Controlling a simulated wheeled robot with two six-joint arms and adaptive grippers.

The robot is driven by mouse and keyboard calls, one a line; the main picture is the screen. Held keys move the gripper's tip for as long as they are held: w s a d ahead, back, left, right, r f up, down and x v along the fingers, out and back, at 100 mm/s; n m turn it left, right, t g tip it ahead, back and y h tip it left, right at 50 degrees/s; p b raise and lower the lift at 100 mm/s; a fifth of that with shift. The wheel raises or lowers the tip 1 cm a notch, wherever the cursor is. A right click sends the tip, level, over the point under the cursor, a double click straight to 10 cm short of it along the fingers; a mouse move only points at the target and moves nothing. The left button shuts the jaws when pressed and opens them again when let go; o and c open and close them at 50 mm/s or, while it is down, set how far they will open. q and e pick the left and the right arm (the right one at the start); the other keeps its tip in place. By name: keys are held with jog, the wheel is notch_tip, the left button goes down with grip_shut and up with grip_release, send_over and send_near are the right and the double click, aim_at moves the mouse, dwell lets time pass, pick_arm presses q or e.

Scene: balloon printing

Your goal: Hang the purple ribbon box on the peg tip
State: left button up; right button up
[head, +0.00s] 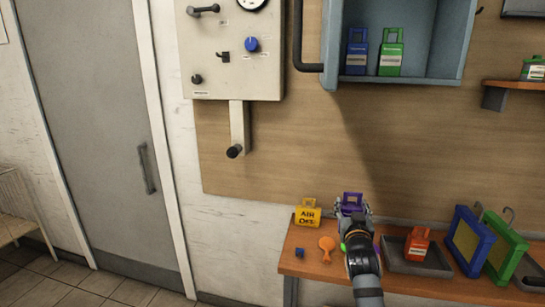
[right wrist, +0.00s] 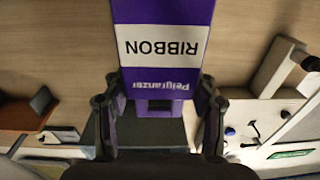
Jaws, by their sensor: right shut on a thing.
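The purple ribbon box (head: 352,199) is held in my right gripper (head: 353,210) above the back of the wooden bench. In the right wrist view the purple box (right wrist: 160,90) fills the middle, its white RIBBON label upside down. The fingers of my right gripper (right wrist: 160,112) are shut on its two sides. A black-tipped peg (head: 234,151) sticks out at the lower end of a pale bracket under the grey control panel, left of and higher than the box. Nothing hangs on it. My left gripper is not in view.
The control panel (head: 232,60) has levers and a blue knob. A yellow AIR OFF tag (head: 307,212) stands at the bench's left end. An orange box (head: 417,244) stands in a dark tray (head: 436,263). A blue open cabinet (head: 402,80) is above; the wall between is clear.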

jog(key=s+a+f+n+y, duration=0.1)
jog(key=s+a+f, duration=0.1)
jog(key=s+f, duration=0.8)
jog(key=s+a+f+n+y, duration=0.1)
jog(key=s+a+f+y, duration=0.1)
jog(key=s+f, duration=0.9)
jog(key=shift+a+f+y, duration=0.3)
jog(key=shift+a+f, duration=0.1)
jog(key=shift+f, duration=0.4)
jog(key=shift+s, duration=0.1)
